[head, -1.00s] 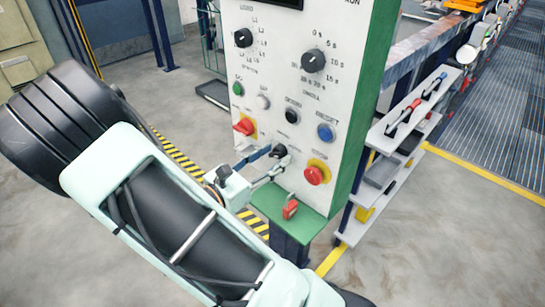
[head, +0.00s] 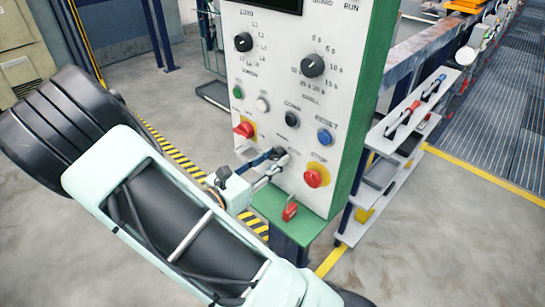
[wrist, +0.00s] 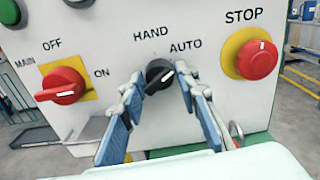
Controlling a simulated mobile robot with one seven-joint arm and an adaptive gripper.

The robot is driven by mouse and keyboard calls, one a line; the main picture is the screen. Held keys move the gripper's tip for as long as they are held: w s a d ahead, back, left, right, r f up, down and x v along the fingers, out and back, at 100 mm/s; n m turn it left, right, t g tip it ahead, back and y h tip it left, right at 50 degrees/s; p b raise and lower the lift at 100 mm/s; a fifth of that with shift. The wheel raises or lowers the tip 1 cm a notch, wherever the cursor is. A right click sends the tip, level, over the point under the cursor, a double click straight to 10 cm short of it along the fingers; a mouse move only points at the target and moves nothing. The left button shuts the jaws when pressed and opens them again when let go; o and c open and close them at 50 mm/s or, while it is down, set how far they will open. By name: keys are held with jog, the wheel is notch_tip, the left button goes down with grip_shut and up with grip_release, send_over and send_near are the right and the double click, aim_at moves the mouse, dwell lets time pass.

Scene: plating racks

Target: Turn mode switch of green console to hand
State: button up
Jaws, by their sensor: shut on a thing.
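The green-sided console has a white front panel (head: 262,103). Its mode switch is a small black knob (wrist: 158,74) low on the panel, with HAND printed above it to the left and AUTO to the right. The knob's pointer looks tilted up and right, towards AUTO. My gripper (wrist: 160,82) is shut on the knob, with one blue-padded finger on each side. In the head view my gripper (head: 272,164) reaches the panel from the lower left, and its fingers partly hide the mode switch.
The red main switch (wrist: 63,86) on a yellow plate is left of my gripper. The red STOP button (wrist: 257,59) is to its right. A red padlock-like item (head: 290,211) is on the green ledge below. A shelf rack (head: 395,150) stands right of the console.

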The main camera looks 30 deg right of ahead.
jog(key=n+p, duration=0.1)
jog(key=p, duration=0.1)
jog(key=n+p, duration=0.2)
jog(key=shift+r, duration=0.35)
jog(key=n+p, duration=0.2)
jog(key=p, duration=0.1)
jog(key=shift+n, duration=0.3)
jog(key=n+p, duration=0.4)
jog(key=n, duration=0.1)
jog(key=shift+f, duration=0.25)
jog(key=shift+n, duration=0.4)
jog(key=o, duration=1)
jog(key=shift+s+a, duration=0.1)
jog(key=v, duration=1.1)
jog(key=shift+s+a, duration=0.1)
jog(key=shift+a, duration=0.3)
